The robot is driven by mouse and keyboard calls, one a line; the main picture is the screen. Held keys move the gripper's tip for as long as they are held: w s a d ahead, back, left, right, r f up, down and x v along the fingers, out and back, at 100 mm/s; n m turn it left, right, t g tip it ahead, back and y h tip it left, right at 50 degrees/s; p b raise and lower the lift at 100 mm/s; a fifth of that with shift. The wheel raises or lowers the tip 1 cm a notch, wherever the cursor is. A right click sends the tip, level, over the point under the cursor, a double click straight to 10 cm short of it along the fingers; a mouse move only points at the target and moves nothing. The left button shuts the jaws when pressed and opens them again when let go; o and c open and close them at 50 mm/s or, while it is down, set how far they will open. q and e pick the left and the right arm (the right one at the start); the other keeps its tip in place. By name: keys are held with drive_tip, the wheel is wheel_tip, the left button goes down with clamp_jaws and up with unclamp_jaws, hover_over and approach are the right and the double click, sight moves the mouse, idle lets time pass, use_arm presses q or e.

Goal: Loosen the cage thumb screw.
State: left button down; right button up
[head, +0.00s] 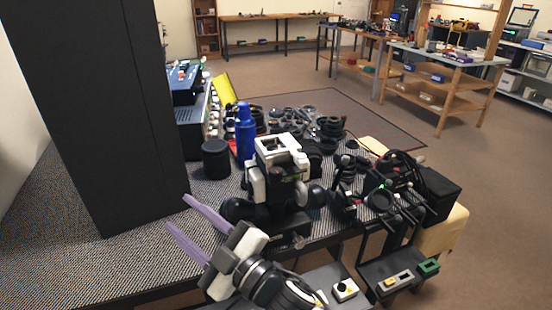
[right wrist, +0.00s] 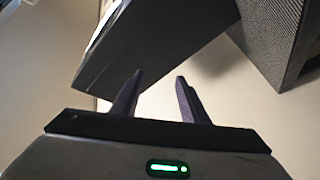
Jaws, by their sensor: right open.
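A white-and-black device (head: 256,186), which may hold the lens cage, stands on the patterned worktop near its front edge. I cannot single out the cage thumb screw; a small greyish knob-like part (head: 299,241) shows low at the front of the device. My right gripper (head: 175,212) has two long purple fingers, spread apart and empty. It is left of the device, over the worktop, and apart from it. In the right wrist view the open fingers (right wrist: 159,76) have nothing between them; a dark slab lies beyond. My left gripper is not in view.
A tall dark panel (head: 95,110) stands at the left. A blue bottle (head: 245,135) and black cylinder (head: 215,160) stand behind the device. Cables and black parts (head: 385,195) crowd its right. The worktop's front left (head: 90,270) is clear.

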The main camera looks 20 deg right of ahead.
drive_tip(key=s+a+r+n+g+y, duration=0.2)
drive_tip(key=a+r+n+g+y, duration=0.4)
drive_tip(key=a+r+n+y, duration=0.5)
drive_tip(key=s+a+n+g, duration=0.1)
drive_tip(key=s+n+g, duration=0.2)
drive_tip(key=n+g, duration=0.4)
wheel_tip(320, 180, up, 6)
drive_tip(key=n+g+h+p, duration=0.2)
drive_tip(key=n+g+h, duration=0.2)
drive_tip(key=n+h, duration=1.35)
hover_over(276, 170)
drive_tip(key=m+h, duration=0.5)
wheel_tip(276, 170, down, 10)
drive_tip(key=shift+r, duration=0.2)
